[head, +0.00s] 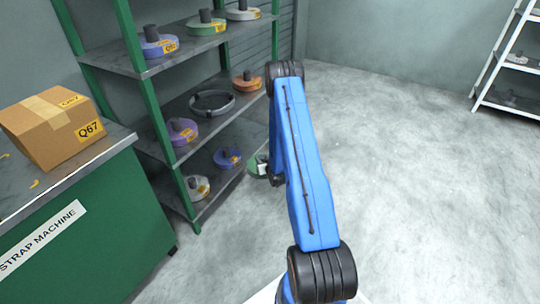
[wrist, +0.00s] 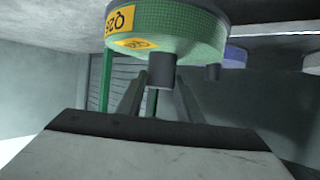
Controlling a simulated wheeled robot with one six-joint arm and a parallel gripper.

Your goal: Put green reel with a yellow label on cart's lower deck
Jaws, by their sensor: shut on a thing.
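The green reel with a yellow label shows large at the top of the wrist view (wrist: 180,35), upside down there, with its dark hub pointing down. In the head view a small part of the green reel (head: 256,168) shows beside my arm, near the right end of the shelf rack's lower level. My gripper (wrist: 162,78) is shut on the reel's hub; in the head view my arm mostly hides it. I cannot tell whether the reel touches the shelf. I cannot make out the cart in either view.
The green-post shelf rack (head: 201,62) holds several reels, including a blue one (head: 228,157) and a grey-green one (head: 197,187) on the low level. A green bench (head: 97,232) with a cardboard box (head: 52,125) stands left. A white rack (head: 508,103) stands far right. Floor between is clear.

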